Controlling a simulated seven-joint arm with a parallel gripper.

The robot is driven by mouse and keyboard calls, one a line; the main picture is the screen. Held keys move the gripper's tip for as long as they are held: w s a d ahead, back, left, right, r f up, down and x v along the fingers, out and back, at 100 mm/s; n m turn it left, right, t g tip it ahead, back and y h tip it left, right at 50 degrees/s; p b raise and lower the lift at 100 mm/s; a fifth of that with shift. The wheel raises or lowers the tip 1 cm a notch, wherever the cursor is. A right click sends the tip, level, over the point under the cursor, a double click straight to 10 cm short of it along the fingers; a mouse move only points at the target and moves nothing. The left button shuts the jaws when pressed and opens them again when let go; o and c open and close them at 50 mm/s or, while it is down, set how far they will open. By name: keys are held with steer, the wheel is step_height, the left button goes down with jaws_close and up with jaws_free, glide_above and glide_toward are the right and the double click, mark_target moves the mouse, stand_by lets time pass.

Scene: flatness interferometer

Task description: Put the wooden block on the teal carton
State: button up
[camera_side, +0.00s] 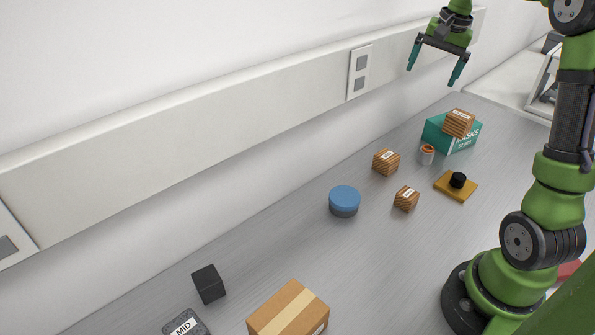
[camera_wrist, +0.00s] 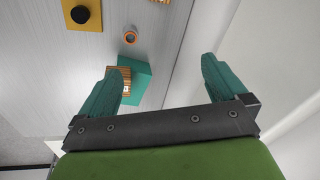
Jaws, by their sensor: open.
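A wooden block (camera_side: 459,122) with a pale label rests on top of the teal carton (camera_side: 437,137). In the wrist view the carton (camera_wrist: 138,72) shows beyond my left finger, which partly hides the block (camera_wrist: 126,76). My gripper (camera_side: 431,76) is open and empty, held up above and to the left of the carton in the side view, apart from the block. Its two teal fingers (camera_wrist: 163,66) are spread wide in the wrist view. Two more wooden blocks lie on the bench, one farther back (camera_side: 386,161) and one nearer (camera_side: 406,198).
An orange-topped jar (camera_side: 427,155) stands close in front of the carton, beside a yellow plate (camera_side: 455,192) with a black knob. A blue-topped cylinder (camera_side: 344,199), black cube (camera_side: 208,284) and cardboard box (camera_side: 289,312) stand farther left. A wall (camera_side: 220,110) runs behind the bench.

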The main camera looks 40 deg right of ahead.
steer(key=s+a+r+n+t, duration=0.1)
steer(key=a+r+n+t, duration=0.15)
steer(key=a, duration=1.05)
steer(key=s+a+f+n, duration=0.1)
steer(key=s+a+n, duration=0.1)
steer(key=a, duration=0.3)
steer(key=s+a+f+n+t+y, duration=0.1)
steer(key=s+a+f+n, duration=0.1)
steer(key=s+a, duration=0.3)
steer(key=s+a+f+n+t+y, duration=0.1)
steer(key=s+a+n, duration=0.2)
steer(key=a, duration=0.4)
steer(key=shift+s+a+f, duration=0.2)
steer(key=shift+a+f, duration=0.05)
steer(key=shift+f, duration=0.05)
